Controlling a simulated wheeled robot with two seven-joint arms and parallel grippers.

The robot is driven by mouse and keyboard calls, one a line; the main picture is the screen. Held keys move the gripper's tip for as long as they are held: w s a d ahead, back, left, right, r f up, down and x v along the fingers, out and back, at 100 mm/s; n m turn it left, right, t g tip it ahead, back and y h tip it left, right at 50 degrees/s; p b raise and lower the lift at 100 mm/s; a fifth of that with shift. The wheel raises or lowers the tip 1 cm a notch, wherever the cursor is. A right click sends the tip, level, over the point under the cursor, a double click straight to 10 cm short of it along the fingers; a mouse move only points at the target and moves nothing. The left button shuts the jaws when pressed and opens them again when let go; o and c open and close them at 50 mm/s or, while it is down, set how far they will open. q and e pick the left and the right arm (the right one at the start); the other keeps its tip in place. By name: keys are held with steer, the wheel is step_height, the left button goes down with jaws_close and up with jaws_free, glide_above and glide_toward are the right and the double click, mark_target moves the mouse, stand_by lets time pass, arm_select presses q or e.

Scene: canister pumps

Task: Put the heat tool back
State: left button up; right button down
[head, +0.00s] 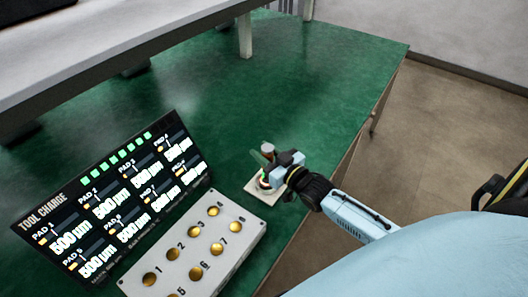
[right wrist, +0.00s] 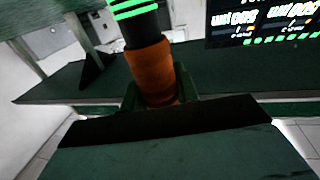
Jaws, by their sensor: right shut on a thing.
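The heat tool has an orange-brown grip (right wrist: 152,72) and a black barrel with glowing green bands in the right wrist view. Just below the gripper in the head view, a small pale square stand (head: 262,194) sits on the green table. I cannot tell whether the tool touches the stand. My left gripper is out of view.
A black TOOL CHARGE display (head: 112,200) and a grey panel with numbered yellow pads (head: 195,255) stand left of the stand on the green table (head: 320,80). A grey raised shelf (head: 130,40) spans the back left. The table's right edge is close to my arm.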

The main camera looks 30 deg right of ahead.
steer(key=shift+f, duration=0.1)
steer(key=c, duration=1)
jaws_free()
steer(key=shift+c, duration=0.2)
steer(key=shift+s, duration=0.15)
steer(key=s+d, duration=0.2)
steer(key=s, duration=0.9)
steer(key=shift+s+d+p, duration=0.15)
steer(key=shift+s+p, duration=0.1)
steer(key=shift+p, duration=0.05)
